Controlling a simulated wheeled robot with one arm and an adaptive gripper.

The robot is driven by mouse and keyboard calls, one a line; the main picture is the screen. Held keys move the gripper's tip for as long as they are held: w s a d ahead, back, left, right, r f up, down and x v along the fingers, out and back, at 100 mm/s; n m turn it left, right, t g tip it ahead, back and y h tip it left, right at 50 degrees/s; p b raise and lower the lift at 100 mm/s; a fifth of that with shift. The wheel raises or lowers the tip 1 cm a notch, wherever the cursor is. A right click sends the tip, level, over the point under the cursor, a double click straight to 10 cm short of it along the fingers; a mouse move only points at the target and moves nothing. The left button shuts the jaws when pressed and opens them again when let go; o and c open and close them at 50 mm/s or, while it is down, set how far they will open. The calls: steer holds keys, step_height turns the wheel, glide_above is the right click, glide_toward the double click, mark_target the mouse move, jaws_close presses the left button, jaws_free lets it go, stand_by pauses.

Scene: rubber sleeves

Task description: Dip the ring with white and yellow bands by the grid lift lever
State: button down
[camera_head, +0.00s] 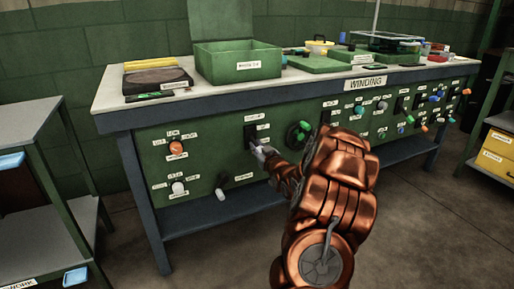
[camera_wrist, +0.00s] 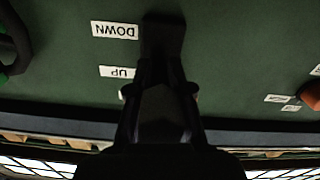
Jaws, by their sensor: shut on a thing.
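My gripper (camera_head: 262,151) is at the black lever plate (camera_head: 251,134) on the green front panel of the bench. In the wrist view, which is upside down, my gripper (camera_wrist: 160,92) is shut on a dark lever, and its fingers lie on both sides of it. The black lever mount (camera_wrist: 163,35) shows beyond the fingertips. Labels reading DOWN (camera_wrist: 115,30) and UP (camera_wrist: 117,72) sit beside it. The lever's own name label is too small to read. I cannot make out a ring with white and yellow bands in either view.
A green wheel (camera_head: 298,133) is right of the lever and an orange knob (camera_head: 176,148) is left. More knobs line the panel under the WINDING sign (camera_head: 366,84). A green open box (camera_head: 238,65) stands on the bench. A grey shelf (camera_head: 35,120) is at left.

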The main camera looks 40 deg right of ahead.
mark_target(253, 139)
steer(key=shift+r, duration=0.1)
steer(key=r+g+p, duration=0.1)
steer(key=p, duration=0.2)
steer(key=shift+r, duration=0.1)
steer(key=g+y+p, duration=0.1)
steer(key=p, duration=0.3)
steer(key=shift+r+g+p, duration=0.3)
steer(key=shift+r+g, duration=0.1)
steer(key=g+p, duration=0.1)
steer(key=p, duration=0.4)
steer(key=shift+r+g+y, duration=0.3)
steer(key=shift+g, duration=0.1)
steer(key=p, duration=0.3)
steer(key=shift+w+r+g+p, duration=0.1)
steer(key=shift+r+g+p, duration=0.2)
steer(key=shift+r+p, duration=0.05)
steer(key=shift+p, duration=0.65)
steer(key=p, duration=0.2)
steer(key=g+p, duration=0.1)
steer(key=p, duration=0.2)
steer(key=shift+w+r+g+y, duration=0.1)
steer(key=shift+r+g+y, duration=0.05)
steer(key=shift+g+y, duration=0.15)
steer(key=shift+d+p, duration=0.1)
steer(key=shift+p, duration=0.95)
